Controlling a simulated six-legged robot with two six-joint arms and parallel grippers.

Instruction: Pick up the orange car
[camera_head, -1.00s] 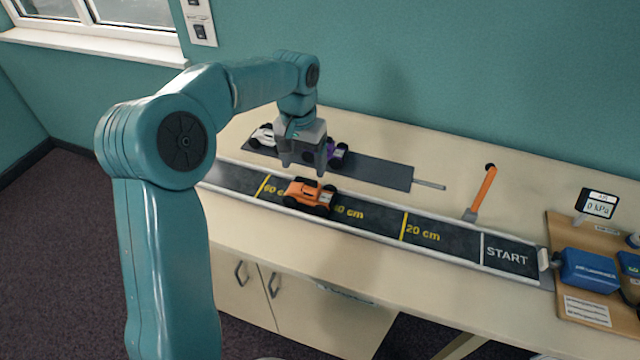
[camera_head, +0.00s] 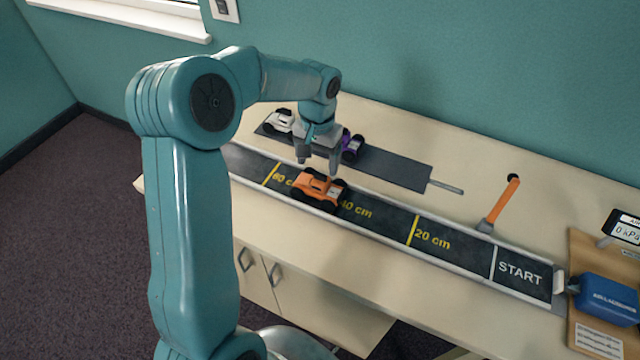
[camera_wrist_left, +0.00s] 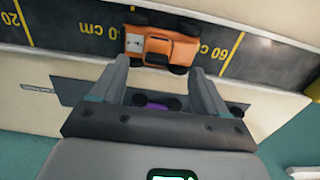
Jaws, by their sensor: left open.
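The orange car (camera_head: 318,188) stands on the dark marked track (camera_head: 385,219), between the 60 cm and 40 cm marks. It has black wheels. My left gripper (camera_head: 318,168) is open and empty, above and just behind the car. In the left wrist view, the orange car (camera_wrist_left: 160,46) shows just beyond the two fingertips of the left gripper (camera_wrist_left: 162,72), apart from them as far as I can tell. My right gripper is not in view.
A white car (camera_head: 279,121) and a purple car (camera_head: 352,146) stand on a dark mat (camera_head: 400,171) behind the track. An orange-handled tool (camera_head: 502,205) is to the right. A blue device (camera_head: 607,297) sits on a board at the far right.

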